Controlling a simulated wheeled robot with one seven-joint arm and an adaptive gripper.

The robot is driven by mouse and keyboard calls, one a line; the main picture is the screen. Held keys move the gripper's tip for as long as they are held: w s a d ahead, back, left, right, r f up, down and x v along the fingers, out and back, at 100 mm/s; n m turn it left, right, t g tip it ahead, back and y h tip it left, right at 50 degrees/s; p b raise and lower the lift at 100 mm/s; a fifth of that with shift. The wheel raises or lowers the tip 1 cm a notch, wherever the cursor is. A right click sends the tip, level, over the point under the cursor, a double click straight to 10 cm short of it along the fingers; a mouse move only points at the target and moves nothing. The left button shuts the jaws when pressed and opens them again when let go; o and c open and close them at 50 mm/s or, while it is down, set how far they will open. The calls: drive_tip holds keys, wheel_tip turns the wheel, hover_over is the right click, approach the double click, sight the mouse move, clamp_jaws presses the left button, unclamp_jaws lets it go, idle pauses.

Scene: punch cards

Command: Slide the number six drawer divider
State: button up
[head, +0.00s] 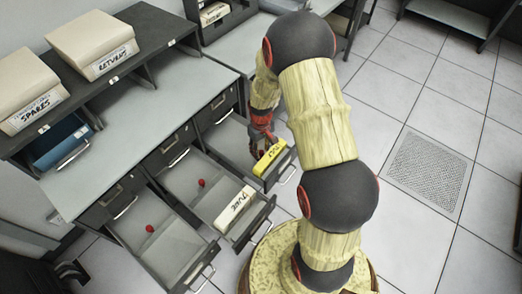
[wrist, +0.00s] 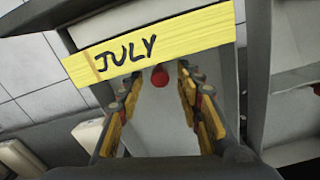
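Three drawers stand open in the head view. The right drawer (head: 283,176) holds a yellow divider block (head: 269,158) marked JULY, which also shows in the wrist view (wrist: 150,45). The middle drawer (head: 251,232) holds a white divider block (head: 235,211), whose label seems to read JUNE. My gripper (head: 265,142) is at the right drawer, close to the yellow block. In the wrist view its fingers (wrist: 156,85) are open, with a red knob (wrist: 160,76) between the tips, in front of the yellow block. I cannot tell whether they touch it. No number six is readable.
Red knobs show in the middle drawer (head: 201,183) and left drawer (head: 150,228). A grey desk (head: 150,95) with a shelf stands behind, carrying boxes marked SPARES (head: 30,90) and RETURNS (head: 92,44). Tiled floor (head: 400,130) is open at right.

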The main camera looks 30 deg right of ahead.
drive_tip(key=shift+c, duration=0.7)
drive_tip(key=c, duration=0.7)
clamp_jaws()
